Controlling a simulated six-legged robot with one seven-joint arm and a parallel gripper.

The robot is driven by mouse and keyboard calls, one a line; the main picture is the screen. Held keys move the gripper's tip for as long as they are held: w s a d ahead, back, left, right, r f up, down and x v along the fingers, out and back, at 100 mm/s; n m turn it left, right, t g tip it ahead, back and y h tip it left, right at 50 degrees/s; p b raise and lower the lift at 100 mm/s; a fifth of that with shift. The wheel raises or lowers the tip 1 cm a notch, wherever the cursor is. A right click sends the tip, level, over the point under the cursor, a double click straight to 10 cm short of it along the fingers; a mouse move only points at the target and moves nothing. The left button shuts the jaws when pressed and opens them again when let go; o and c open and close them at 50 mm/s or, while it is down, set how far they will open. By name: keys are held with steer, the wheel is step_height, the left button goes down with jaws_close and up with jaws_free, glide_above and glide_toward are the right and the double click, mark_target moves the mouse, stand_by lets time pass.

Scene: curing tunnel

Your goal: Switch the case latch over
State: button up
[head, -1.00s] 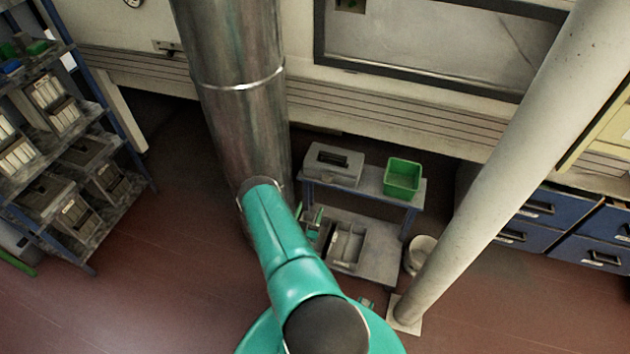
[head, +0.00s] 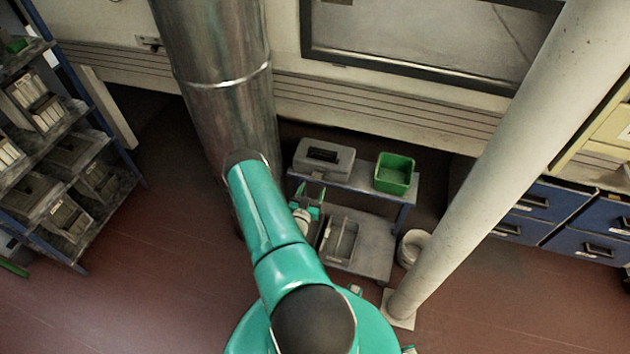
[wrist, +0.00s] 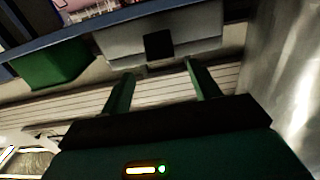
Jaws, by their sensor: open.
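The grey case (head: 324,160) stands on the top of a small bench, with a dark handle on its lid. In the wrist view the case (wrist: 205,35) fills the top middle, and its black latch (wrist: 158,45) shows on the front face. My gripper (wrist: 159,68) is open and empty, its two green fingers pointing at the case on either side of the latch in the picture. They look apart from it. In the head view my gripper (head: 310,192) is partly visible below the case, beside my arm. I cannot tell which way the latch is set.
A green bin (head: 395,173) stands right of the case on the bench (head: 375,203). A grey tray (head: 340,240) is on the lower shelf, with a white bucket (head: 413,248) beside it. A metal pipe (head: 225,100) rises at left, a pale column (head: 480,175) at right.

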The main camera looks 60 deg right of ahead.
mark_target(318, 176)
steer(key=d, duration=0.3)
steer(key=w+d, duration=0.1)
steer(key=d, duration=0.1)
steer(key=shift+d, duration=0.15)
steer(key=shift+c, duration=0.2)
